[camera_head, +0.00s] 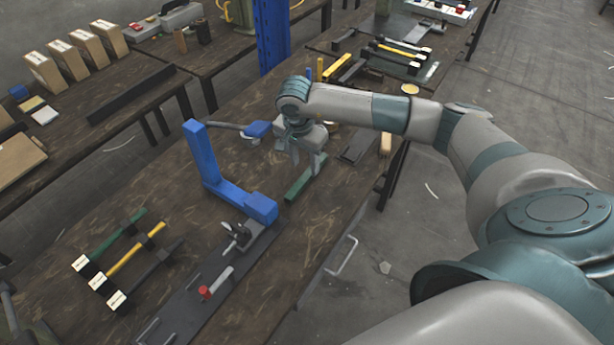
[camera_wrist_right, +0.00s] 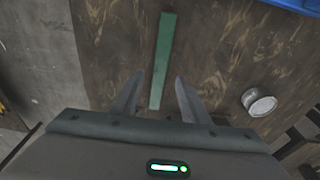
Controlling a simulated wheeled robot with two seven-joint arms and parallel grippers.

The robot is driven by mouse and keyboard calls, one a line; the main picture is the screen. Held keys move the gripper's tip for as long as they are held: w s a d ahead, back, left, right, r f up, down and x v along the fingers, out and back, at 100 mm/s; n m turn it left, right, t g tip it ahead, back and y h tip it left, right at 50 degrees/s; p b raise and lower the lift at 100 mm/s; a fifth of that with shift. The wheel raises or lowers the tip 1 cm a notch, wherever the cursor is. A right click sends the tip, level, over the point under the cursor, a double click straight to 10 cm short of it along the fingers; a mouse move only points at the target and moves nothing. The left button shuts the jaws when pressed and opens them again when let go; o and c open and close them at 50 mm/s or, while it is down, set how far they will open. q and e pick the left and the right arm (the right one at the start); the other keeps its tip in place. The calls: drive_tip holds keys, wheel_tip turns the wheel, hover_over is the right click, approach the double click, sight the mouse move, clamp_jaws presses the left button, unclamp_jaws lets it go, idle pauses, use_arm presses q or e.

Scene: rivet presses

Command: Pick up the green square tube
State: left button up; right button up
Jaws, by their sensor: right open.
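The green square tube (camera_head: 305,178) lies on the brown wooden table, just below my right gripper (camera_head: 303,155). In the right wrist view the tube (camera_wrist_right: 163,60) runs lengthwise, its near end between the fingers. My right gripper (camera_wrist_right: 159,80) is open, with a finger on each side of the tube and a gap on both sides. I cannot tell how high the fingertips are above the table. Part of the tube in the head view is hidden by the gripper. My left gripper is not in view.
A blue press frame (camera_head: 205,160) stands left of my gripper, with a dark base plate and red-tipped lever (camera_head: 206,291) in front. A small round metal part (camera_wrist_right: 259,103) lies right of the tube.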

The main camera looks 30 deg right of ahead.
sight(307, 175)
drive_tip(key=shift+w+d+f+p, duration=0.15)
drive_tip(key=shift+f+p, duration=0.1)
drive_tip(key=shift+f, duration=0.6)
drive_tip(key=shift+s+d+f+p, duration=0.1)
drive_tip(key=shift+f+p, duration=0.1)
drive_tip(key=shift+f, duration=0.7)
drive_tip(key=shift+w+d+f+p, duration=0.15)
drive_tip(key=shift+f+p, duration=0.1)
drive_tip(key=shift+f, duration=0.6)
clamp_jaws()
